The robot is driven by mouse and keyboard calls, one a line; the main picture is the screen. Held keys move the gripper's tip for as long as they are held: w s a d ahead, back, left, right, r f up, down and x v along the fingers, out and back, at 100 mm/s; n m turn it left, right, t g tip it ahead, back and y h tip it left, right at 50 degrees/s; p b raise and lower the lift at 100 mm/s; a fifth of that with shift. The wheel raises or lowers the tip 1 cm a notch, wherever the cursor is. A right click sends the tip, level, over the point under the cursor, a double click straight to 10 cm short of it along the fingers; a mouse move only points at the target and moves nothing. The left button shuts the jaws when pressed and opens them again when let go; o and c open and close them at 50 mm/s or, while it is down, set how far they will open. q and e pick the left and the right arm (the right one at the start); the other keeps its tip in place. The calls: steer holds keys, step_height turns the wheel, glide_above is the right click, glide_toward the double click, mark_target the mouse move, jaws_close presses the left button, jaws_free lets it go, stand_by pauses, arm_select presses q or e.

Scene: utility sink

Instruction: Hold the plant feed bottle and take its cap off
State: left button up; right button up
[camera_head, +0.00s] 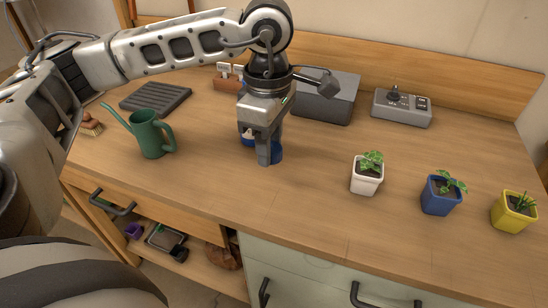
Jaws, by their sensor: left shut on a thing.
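The plant feed bottle (277,152) stands on the wooden worktop near the middle. Only blue parts of it show around my gripper, with a small pale patch on its left side. My left gripper (263,152) reaches down over it from above and is shut on it. The gripper hides most of the bottle, and I cannot make out the cap. My right gripper is not in view.
A green watering can (150,135) stands to the left, with a dark ridged tray (155,97) and a brush (90,125) beyond. A grey box (327,98) is close behind the gripper. Potted plants in white (366,182), blue (440,200) and yellow (512,216) stand right.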

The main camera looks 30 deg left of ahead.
arm_select(q)
steer(key=s+a+r+n+b, duration=0.1)
steer(key=s+a+n+b, duration=0.2)
steer(key=n, duration=1.3)
steer(key=s+a+r+n+b, duration=0.15)
steer(key=a+n+b, duration=0.35)
steer(key=n, duration=1.1)
steer(key=w+f, duration=0.3)
steer(key=w, duration=0.1)
steer(key=w+d+f+p, duration=0.1)
steer(key=w+f, duration=0.2)
steer(key=w, duration=0.1)
steer(key=w+d+f+p, duration=0.1)
steer(key=w+f, duration=0.2)
steer(key=w, duration=0.1)
steer(key=shift+w+f, duration=0.1)
steer(key=shift+f, duration=0.05)
steer(key=shift+w+d+f, duration=0.1)
steer(key=shift+w+f, duration=0.25)
steer(key=shift+f, duration=0.1)
steer(key=shift+w+f, duration=0.2)
steer(key=shift+f, duration=1.55)
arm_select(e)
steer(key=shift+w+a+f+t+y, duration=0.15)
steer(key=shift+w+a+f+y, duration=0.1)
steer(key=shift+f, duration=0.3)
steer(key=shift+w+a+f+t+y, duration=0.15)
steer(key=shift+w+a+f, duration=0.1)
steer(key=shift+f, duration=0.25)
